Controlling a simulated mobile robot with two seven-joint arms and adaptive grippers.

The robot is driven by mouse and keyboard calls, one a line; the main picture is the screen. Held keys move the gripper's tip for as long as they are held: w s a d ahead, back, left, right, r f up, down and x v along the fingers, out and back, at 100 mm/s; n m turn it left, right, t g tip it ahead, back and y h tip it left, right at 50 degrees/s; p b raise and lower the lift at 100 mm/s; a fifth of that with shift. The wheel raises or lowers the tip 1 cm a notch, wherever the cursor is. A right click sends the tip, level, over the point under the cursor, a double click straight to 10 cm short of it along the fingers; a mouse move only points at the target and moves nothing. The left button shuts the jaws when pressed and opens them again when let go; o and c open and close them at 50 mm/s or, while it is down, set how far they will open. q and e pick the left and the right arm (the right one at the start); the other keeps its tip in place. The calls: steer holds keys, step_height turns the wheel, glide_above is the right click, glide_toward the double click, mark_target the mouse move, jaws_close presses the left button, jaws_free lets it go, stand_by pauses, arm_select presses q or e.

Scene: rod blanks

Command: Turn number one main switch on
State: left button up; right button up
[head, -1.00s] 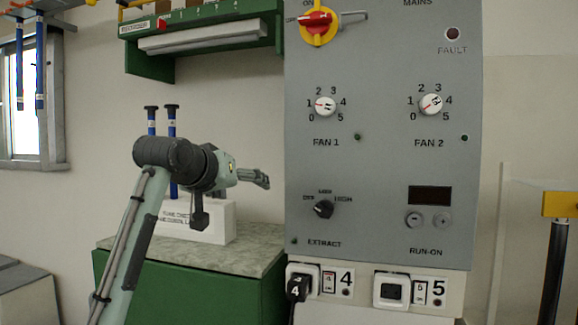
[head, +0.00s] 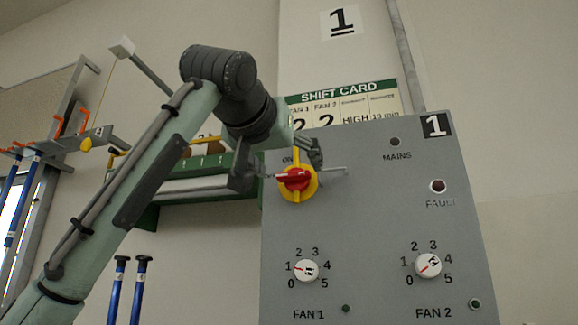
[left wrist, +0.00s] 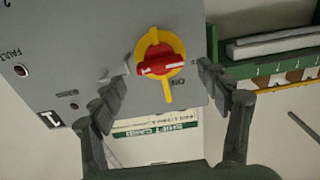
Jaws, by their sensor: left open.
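The main switch is a red knob (head: 293,179) on a yellow plate (head: 298,196), high on the left of the grey panel marked 1 (head: 380,215). Its red handle lies roughly crosswise, and an ON label shows at its upper left. It also shows, upside down, in the left wrist view (left wrist: 158,64). My left gripper (head: 284,168) is in front of the switch, open and empty. In the left wrist view its fingers (left wrist: 160,93) stand apart on either side of the knob, without visible contact. My right gripper is not in view.
A thin grey lever (head: 332,170) sticks out right of the switch. Below are the FAN 1 dial (head: 306,270) and FAN 2 dial (head: 428,265). The MAINS lamp (head: 394,142) looks dark, and the FAULT lamp (head: 437,186) is dull red. A green shelf (head: 215,162) stands to the left.

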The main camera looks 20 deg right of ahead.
mark_target(295, 170)
arm_select(q)
steer(key=shift+x, duration=1.25)
steer(key=shift+a, duration=0.1)
steer(key=c, duration=1.7)
